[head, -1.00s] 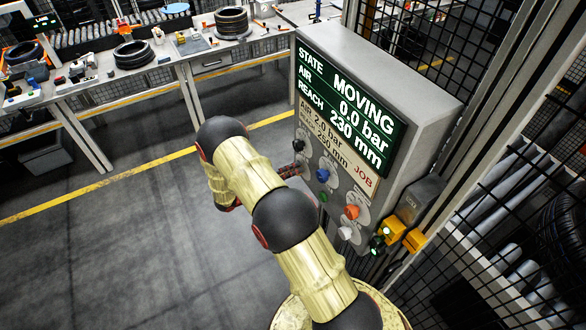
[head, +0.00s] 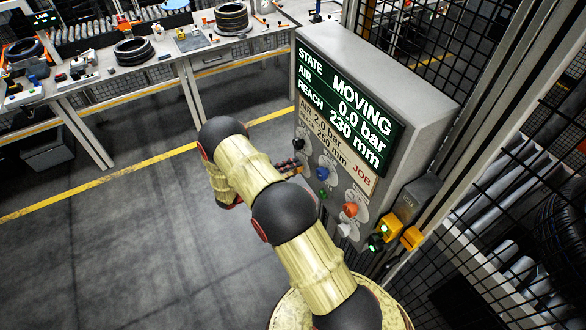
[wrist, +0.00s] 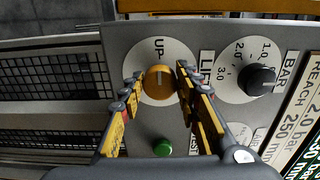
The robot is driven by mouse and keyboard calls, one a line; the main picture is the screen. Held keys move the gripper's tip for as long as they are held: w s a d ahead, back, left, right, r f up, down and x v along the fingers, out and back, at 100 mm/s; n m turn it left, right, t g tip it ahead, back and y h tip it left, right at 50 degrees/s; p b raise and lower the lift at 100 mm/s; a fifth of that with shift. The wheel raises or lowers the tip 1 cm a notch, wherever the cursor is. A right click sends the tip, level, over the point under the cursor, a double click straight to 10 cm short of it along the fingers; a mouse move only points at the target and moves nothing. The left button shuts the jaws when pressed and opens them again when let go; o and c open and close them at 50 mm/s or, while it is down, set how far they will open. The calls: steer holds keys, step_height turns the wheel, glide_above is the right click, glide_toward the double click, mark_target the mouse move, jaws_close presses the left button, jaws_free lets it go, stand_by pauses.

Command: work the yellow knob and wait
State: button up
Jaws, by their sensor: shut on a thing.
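The yellow knob (wrist: 160,86) sits on a round white dial marked UP and LIFT in the wrist view. My gripper (wrist: 157,90) is shut on it, one finger on each side. In the head view my gripper (head: 288,167) is at the left edge of the grey control box (head: 425,95), and my arm and fingers hide the knob. The box's screen (head: 345,98) reads STATE MOVING, AIR 0.0 bar, REACH 230 mm. The job card (head: 334,150) below it gives air 2.0 bar and 250 mm.
A black knob (wrist: 259,79) on the BAR dial is right of my fingers; a green button (wrist: 163,147) is below. Blue (head: 322,174) and orange (head: 350,209) controls are on the box's lower face. Mesh fence (head: 560,120) stands right; open floor (head: 120,240) lies left.

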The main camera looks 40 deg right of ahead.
steer(key=o, duration=1.1)
steer(key=shift+o, duration=0.2)
steer(key=v, duration=1.2)
steer(key=shift+w, duration=0.15)
